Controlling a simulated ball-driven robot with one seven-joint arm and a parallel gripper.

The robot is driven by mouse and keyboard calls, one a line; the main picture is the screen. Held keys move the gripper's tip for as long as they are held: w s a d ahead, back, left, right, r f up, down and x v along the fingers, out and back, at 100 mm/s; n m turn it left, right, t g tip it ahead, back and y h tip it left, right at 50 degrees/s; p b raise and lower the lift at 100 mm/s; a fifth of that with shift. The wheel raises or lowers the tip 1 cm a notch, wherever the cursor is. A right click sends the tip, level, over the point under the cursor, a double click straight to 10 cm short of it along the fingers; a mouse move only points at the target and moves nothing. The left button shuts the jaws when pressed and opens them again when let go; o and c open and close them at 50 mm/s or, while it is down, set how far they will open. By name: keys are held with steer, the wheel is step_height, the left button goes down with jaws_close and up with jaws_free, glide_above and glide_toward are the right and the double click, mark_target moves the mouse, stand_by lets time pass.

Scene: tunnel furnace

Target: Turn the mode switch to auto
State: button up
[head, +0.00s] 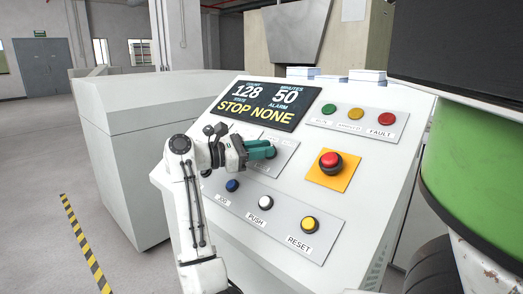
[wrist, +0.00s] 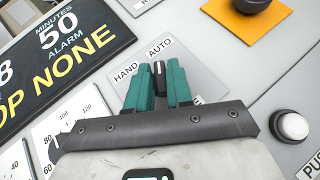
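The mode switch (wrist: 159,76) is a small black knob on a grey plate (wrist: 203,72) marked HAND and AUTO. In the wrist view its far end points up toward the AUTO label. My gripper (wrist: 160,82) has its teal fingers close on both sides of the knob, with little or no gap, and appears shut on it. In the head view my gripper (head: 261,149) is at the plate (head: 279,160) below the display, and its fingers hide the knob. The lower label of the plate is partly covered by my gripper.
The display (head: 258,106) reads STOP NONE. A red emergency button on a yellow plate (head: 345,180) is right of my gripper. Blue (head: 232,186), white (head: 265,202) and yellow (head: 308,223) push buttons sit below. Green, yellow and red lamps (head: 357,114) are above right.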

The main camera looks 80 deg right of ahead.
steer(key=o, duration=0.3)
steer(key=v, duration=1)
steer(key=shift+w, duration=0.35)
steer(key=shift+a, duration=0.1)
